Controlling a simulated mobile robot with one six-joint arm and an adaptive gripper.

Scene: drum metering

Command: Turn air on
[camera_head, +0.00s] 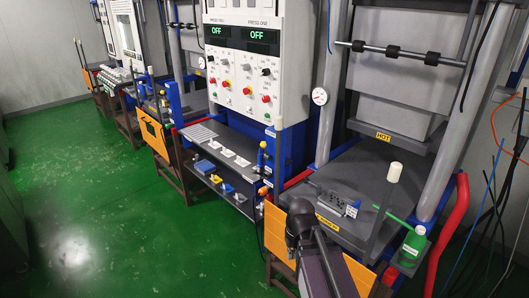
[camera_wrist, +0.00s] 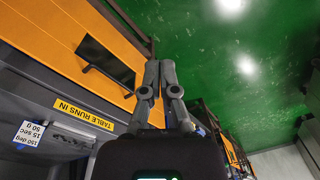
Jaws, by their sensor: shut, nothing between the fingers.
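No part in view is legibly marked as the air control. A white control panel (camera_head: 244,75) stands upright at the top centre of the head view, with two displays both reading OFF and several red, green, yellow and black knobs or buttons. A blue and yellow fitting (camera_head: 262,158) sits on the post right of the shelves; I cannot tell what it is. My gripper (camera_wrist: 159,70) is shut and empty in the wrist view, pointing past an orange panel (camera_wrist: 100,60) over the green floor. In the head view my dark arm reaches up from the bottom; its fingers are not clear there.
Shelves (camera_head: 225,146) hold small parts. Green floor (camera_head: 100,200) is clear at left.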

